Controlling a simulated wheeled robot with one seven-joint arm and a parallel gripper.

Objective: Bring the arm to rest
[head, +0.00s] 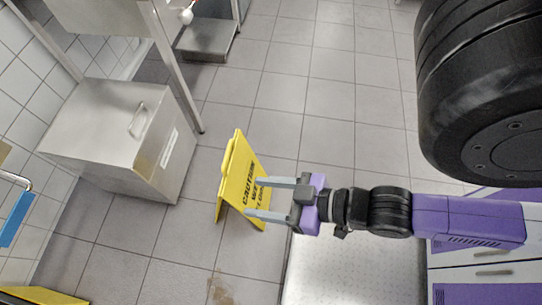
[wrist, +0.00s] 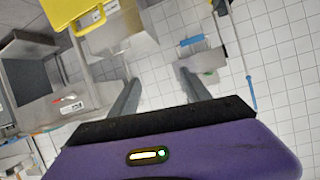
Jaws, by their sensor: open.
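My gripper (head: 268,197) is open and empty in the head view, its two grey fingers apart and pointing left. In the head view it overlaps a yellow caution wet floor sign (head: 236,172) that stands on the tiled floor behind it. My purple and black arm stretches in from the right. In the wrist view the two fingers of my gripper (wrist: 157,90) show with nothing between them. A yellow sign (wrist: 84,12) is at the upper left of the wrist view.
A steel box with a handle (head: 125,138) stands at the left by the tiled wall. A metal table leg (head: 180,70) rises beside it. A light perforated surface (head: 352,272) lies below my arm, and white drawers (head: 485,270) are at the right. The grey floor (head: 310,95) is clear at the top middle.

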